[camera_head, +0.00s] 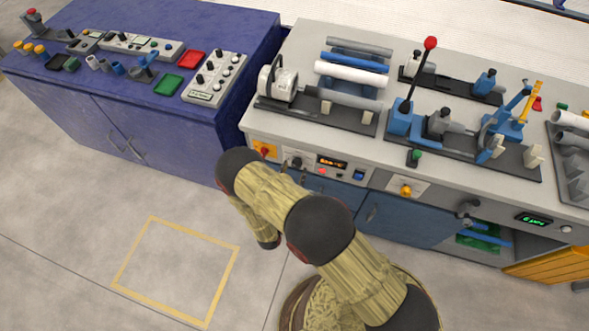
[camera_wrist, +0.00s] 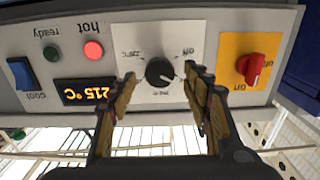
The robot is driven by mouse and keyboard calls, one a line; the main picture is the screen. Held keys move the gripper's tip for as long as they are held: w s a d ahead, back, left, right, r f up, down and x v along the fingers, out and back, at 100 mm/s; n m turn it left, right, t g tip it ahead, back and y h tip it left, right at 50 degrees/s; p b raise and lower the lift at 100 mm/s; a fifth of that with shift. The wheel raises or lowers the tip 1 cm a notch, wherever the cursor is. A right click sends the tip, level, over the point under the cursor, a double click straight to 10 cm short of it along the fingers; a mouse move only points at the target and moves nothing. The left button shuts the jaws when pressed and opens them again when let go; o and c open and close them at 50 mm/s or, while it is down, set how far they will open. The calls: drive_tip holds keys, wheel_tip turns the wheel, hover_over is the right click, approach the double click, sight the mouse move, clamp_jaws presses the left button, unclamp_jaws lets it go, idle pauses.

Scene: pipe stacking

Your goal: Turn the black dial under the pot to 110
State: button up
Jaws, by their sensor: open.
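The black dial (camera_wrist: 160,71) sits on a pale plate on the front panel, with a white pointer mark on its face. The dial (camera_head: 297,163) also shows small in the head view, below a pale grey device (camera_head: 278,84) on the bench. My gripper (camera_wrist: 160,80) is open, with one finger on each side of the dial and gaps between. The panel shows upside down in the wrist view. An orange-lit display (camera_wrist: 88,92) there seems to read 215 °C. In the head view my gripper cannot be made out clearly.
A red switch (camera_wrist: 252,69) on a yellow plate is close beside the dial. A lit red lamp (camera_wrist: 94,50), a green lamp (camera_wrist: 51,54) and a blue rocker (camera_wrist: 20,74) are on the other side. Pipes (camera_head: 351,74) lie on the bench (camera_head: 306,37) above.

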drive_tip(key=v, duration=1)
drive_tip(key=shift+s, duration=0.35)
drive_tip(key=shift+a, duration=0.1)
